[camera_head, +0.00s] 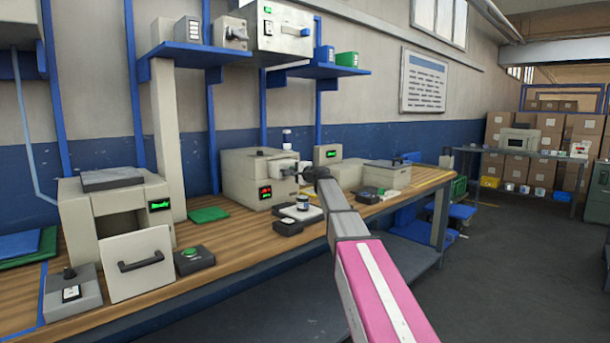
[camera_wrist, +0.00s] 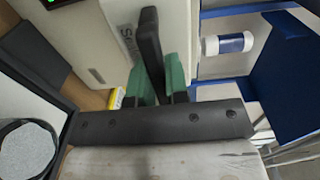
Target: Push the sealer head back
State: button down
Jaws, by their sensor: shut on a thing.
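A cream machine (camera_head: 250,178) with a red display stands mid-bench against the wall. My gripper (camera_head: 303,172) is at its right front side, small and partly hidden by my arm in the head view. In the wrist view my gripper (camera_wrist: 158,88) has two green fingers closed around a dark upright bar (camera_wrist: 150,45). The bar stands in front of a pale machine face (camera_wrist: 108,30) with dark lettering, partly cut off. I cannot tell clearly which part is the sealer head; the held bar looks like its handle.
A small jar (camera_head: 303,203) stands on a pale plate in front of the machine. A white and blue cylinder (camera_wrist: 228,43) is beside the fingers in the wrist view. A cream box with a handled panel (camera_head: 138,262) stands at the left. A blue shelf (camera_head: 315,71) hangs above.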

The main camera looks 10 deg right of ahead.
jog(key=x, duration=0.5)
jog(key=c, duration=1.1)
grip_release()
jog(key=shift+w+a, duration=0.1)
jog(key=shift+w, duration=0.05)
jog(key=v, duration=1.1)
